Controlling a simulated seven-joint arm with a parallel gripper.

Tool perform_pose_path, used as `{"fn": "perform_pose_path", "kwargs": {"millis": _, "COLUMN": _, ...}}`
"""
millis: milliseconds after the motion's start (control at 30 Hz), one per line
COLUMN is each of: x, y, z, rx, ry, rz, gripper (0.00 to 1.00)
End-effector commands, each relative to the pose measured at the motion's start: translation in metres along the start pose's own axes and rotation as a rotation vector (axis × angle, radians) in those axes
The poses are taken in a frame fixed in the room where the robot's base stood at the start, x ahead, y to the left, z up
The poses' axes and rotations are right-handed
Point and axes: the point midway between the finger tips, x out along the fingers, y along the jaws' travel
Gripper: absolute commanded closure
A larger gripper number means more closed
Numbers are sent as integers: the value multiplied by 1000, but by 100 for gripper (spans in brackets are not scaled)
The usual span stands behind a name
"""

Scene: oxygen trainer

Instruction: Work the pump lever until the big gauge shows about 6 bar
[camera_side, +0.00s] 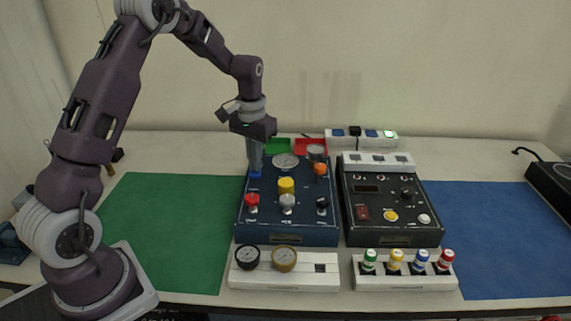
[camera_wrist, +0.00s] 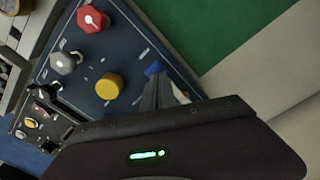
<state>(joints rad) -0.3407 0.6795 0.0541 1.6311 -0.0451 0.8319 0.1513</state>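The blue panel (camera_side: 288,232) stands mid-table, with a big round gauge (camera_side: 286,161) at its back; its reading is too small to make out. An orange-topped part (camera_side: 320,169), perhaps the pump lever, stands at the panel's back right. My gripper (camera_side: 255,168) points down at the panel's back-left corner, right at a small blue part (camera_side: 255,175). In the wrist view the blue part (camera_wrist: 154,69) shows just beyond my fingertips (camera_wrist: 160,88). Whether the fingers hold it is unclear. The gauge and the orange-topped part are hidden in the wrist view.
Yellow (camera_side: 286,186), red (camera_side: 252,200), grey (camera_side: 288,202) and black (camera_side: 322,203) knobs stand on the panel. A dark switch box (camera_side: 390,234) is close on its right. The green mat (camera_side: 170,225) is clear.

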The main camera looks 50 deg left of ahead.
Motion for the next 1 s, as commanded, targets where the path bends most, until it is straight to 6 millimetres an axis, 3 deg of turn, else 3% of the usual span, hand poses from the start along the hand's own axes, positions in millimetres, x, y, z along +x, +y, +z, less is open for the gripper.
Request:
{"fn": "perform_pose_path", "kwargs": {"millis": 500, "x": -38, "y": 0, "z": 0, "rx": 1, "ry": 0, "rz": 0, "gripper": 100}}
{"fn": "perform_pose_path", "kwargs": {"millis": 1000, "x": -38, "y": 0, "z": 0, "rx": 0, "ry": 0, "rz": 1, "gripper": 100}}
